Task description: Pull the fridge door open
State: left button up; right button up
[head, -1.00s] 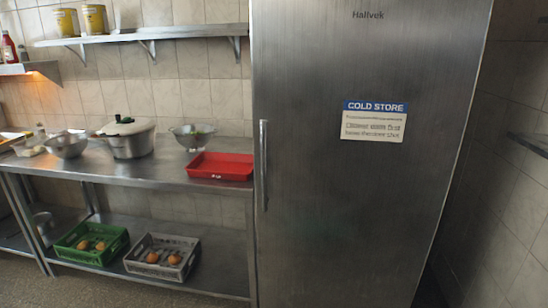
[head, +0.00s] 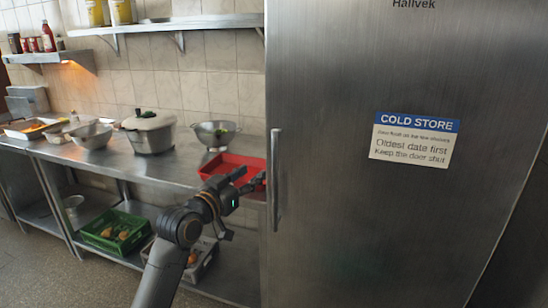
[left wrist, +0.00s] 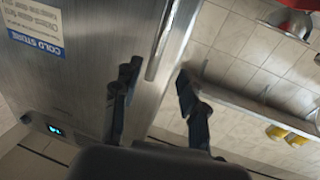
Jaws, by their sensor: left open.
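The fridge door (head: 350,220) is a tall brushed-steel panel and stands shut. Its upright bar handle (head: 276,178) runs along the door's left edge. My left gripper (head: 253,180) is open, just left of the handle and apart from it in the head view. In the left wrist view the open left gripper (left wrist: 157,82) has its two fingers spread, and the handle (left wrist: 160,42) shows in the gap ahead, with nothing between the fingers gripped. The door (left wrist: 90,60) fills the left of that view. My right gripper is not in view.
A steel counter (head: 185,176) stands left of the fridge, with a red tray (head: 215,163) behind my gripper, a lidded pot (head: 150,132) and bowls. A green crate (head: 115,232) sits on the lower shelf. The floor (head: 70,275) at front left is clear.

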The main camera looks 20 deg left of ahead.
aim_at(273, 159)
pick_arm(q)
jog(key=p+x, duration=0.1)
jog(key=x, duration=1)
jog(key=shift+w+d+p, duration=0.15)
jog(key=shift+p, duration=0.2)
jog(key=shift+w+d+f, duration=0.1)
jog(key=shift+w+d, duration=0.05)
jog(key=shift+w, duration=0.5)
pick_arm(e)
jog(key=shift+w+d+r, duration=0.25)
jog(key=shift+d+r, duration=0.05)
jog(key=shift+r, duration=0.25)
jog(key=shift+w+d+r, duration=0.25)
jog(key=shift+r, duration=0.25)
pick_arm(q)
grip_shut()
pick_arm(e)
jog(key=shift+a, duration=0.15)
